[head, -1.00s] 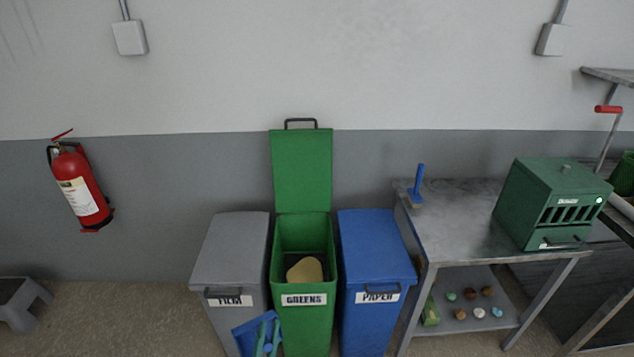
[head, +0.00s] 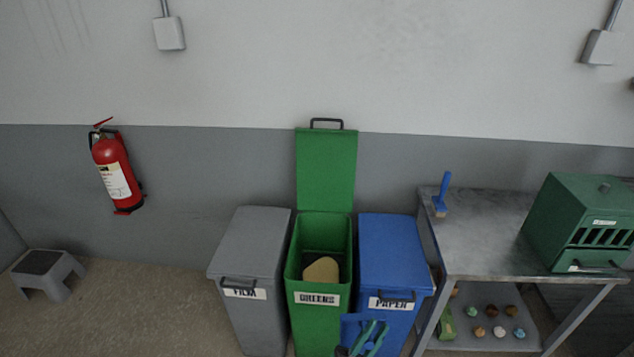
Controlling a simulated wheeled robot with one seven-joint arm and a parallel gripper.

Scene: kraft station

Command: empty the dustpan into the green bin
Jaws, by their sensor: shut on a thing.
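The green bin (head: 293,268), labelled GREENS, stands open between a grey and a blue bin, its lid (head: 326,170) upright against the wall. A tan, rounded thing (head: 321,269) lies inside it. The blue dustpan (head: 349,326) shows at the bottom edge of the head view, in front of the green and blue bins. My gripper (head: 371,338) is shut on the dustpan, low in the picture. The dustpan is partly cut off by the frame, and I cannot tell what is in it.
The grey FILM bin (head: 250,240) and blue PAPER bin (head: 392,255) are closed. A metal table (head: 485,225) at right holds a blue-handled brush (head: 441,195) and a green slotted box (head: 585,220). A step stool (head: 47,272) stands left; floor there is clear.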

